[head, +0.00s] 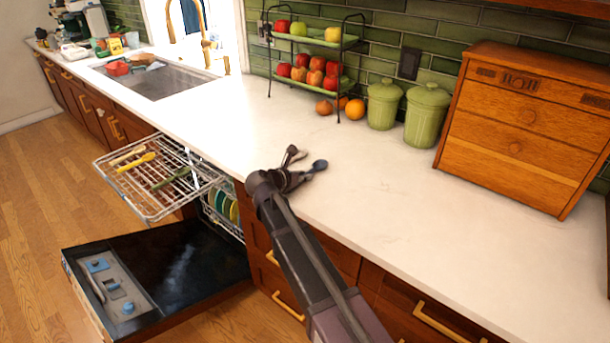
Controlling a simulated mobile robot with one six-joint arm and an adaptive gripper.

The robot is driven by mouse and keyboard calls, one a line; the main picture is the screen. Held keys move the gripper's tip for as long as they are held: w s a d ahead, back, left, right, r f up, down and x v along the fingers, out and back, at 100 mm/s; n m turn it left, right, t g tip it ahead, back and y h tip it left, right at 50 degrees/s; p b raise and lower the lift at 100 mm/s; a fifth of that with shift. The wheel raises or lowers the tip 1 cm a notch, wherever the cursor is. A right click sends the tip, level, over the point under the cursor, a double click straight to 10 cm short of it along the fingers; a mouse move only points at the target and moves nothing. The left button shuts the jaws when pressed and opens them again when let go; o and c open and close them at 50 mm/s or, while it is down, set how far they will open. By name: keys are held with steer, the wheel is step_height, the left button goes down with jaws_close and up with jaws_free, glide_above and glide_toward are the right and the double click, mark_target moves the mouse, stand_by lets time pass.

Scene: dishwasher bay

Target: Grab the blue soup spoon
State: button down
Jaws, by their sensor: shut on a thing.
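The blue soup spoon (319,165) shows as a small dark blue bowl end just right of my gripper, over the white counter near its front edge. My gripper (297,174) is shut on the spoon. The fingers hide the rest of the spoon, including most of its handle. I cannot tell whether the spoon touches the counter or is held a little above it.
The dishwasher stands open at left, with its upper rack (160,205) pulled out holding yellow and green utensils, and its door (150,275) down. A fruit stand (316,92), green canisters (427,115) and a wooden box (520,130) line the wall. The counter's middle is clear.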

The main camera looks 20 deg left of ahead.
steer(key=shift+r+p, duration=1.35)
steer(key=shift+r, duration=0.1)
steer(key=s+a+r+p, duration=0.2)
steer(key=s, duration=1.4)
